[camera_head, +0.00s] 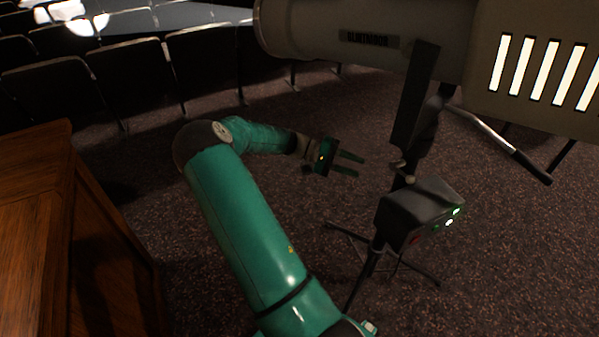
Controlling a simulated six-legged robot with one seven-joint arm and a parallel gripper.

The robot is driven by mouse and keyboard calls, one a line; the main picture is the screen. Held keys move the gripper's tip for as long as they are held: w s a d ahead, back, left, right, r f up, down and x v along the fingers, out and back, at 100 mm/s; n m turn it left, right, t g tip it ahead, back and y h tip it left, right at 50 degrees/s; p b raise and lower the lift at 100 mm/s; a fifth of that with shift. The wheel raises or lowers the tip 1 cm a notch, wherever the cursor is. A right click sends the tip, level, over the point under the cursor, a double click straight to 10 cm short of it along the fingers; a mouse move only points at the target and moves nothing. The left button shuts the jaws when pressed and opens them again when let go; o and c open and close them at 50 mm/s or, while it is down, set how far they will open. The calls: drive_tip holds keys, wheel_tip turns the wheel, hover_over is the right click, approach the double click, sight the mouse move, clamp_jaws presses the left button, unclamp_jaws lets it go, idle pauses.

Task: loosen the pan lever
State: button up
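My gripper (360,167) is open and empty, its two fingers pointing right toward the stand of a large spotlight (330,28). A small lever-like part (398,165) sits where the lamp's dark yoke (416,100) meets the stand. It may be the pan lever, but it is too small and dark to be sure. A gap shows between my fingertips and this part, and nothing is between the fingers. Whether the lever is tight or loose cannot be seen.
A dark box (420,212) with lit indicators is on the stand below the yoke. Tripod legs (350,237) spread over the carpet. A bar with a dark grip (530,167) juts out at right. A wooden desk (35,220) stands at left, seat rows (60,95) behind.

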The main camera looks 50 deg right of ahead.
drive_tip(key=w+a+r+n+t+y, duration=0.1)
drive_tip(key=w+a+r+t, duration=0.1)
drive_tip(key=a, duration=0.6)
drive_tip(key=w+a+r+n+t+y, duration=0.1)
drive_tip(key=w+a+r+n+t, duration=0.1)
drive_tip(key=w+a+t, duration=0.2)
drive_tip(key=shift+w+a+r+t+y, duration=0.4)
drive_tip(key=shift+a+t, duration=0.8)
drive_tip(key=shift+a, duration=0.65)
drive_tip(key=shift+s, duration=0.1)
